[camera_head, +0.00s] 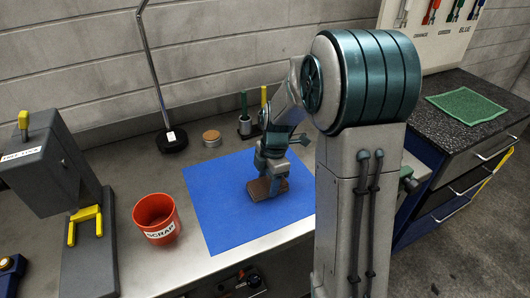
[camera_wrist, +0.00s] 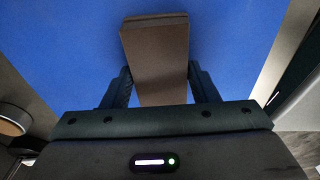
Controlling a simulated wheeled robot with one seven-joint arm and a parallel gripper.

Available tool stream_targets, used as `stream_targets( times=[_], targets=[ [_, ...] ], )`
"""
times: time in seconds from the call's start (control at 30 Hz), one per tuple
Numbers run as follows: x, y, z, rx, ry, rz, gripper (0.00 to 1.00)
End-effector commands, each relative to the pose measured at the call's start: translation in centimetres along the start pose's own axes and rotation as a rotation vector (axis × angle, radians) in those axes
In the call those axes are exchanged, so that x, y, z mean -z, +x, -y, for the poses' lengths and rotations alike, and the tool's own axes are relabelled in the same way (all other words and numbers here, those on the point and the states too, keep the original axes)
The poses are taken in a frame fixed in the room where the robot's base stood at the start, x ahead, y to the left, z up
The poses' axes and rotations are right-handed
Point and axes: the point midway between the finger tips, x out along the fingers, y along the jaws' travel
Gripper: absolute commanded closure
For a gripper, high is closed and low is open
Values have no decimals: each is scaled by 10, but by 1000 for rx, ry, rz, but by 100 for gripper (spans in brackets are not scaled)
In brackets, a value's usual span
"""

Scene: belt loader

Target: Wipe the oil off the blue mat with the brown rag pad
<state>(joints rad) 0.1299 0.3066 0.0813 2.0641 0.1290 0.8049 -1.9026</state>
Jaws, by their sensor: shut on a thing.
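The blue mat (camera_head: 220,215) lies flat on the metal bench top in the head view, and its surface fills much of the wrist view (camera_wrist: 70,50). The brown rag pad (camera_head: 262,190) is at the mat's middle right, under my gripper (camera_head: 270,178). In the wrist view the pad (camera_wrist: 155,50) sits between the two fingers of my gripper (camera_wrist: 162,85), which is shut on it. I cannot tell whether the pad touches the mat. No oil shows on the visible parts of the mat; my arm hides its right part.
A red scrap bucket (camera_head: 157,218) stands left of the mat, beside a dark press with yellow parts (camera_head: 88,235). A black lamp base (camera_head: 172,141), a round tin (camera_head: 212,138) and a holder with upright tools (camera_head: 245,125) stand behind. A green cloth (camera_head: 466,105) lies on the right counter.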

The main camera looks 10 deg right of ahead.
Motion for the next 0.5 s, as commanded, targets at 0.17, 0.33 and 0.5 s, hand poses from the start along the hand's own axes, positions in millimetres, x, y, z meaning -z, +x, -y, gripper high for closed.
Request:
stream_targets(
  times=[0.17, 0.33, 0.5],
  targets=[
    [20, 0, -3, 2, -9, 0, 68],
    [35, 3, -5, 2, -9, 0, 68],
    [47, 4, -7, 1, -2, -1, 68]
  ],
)
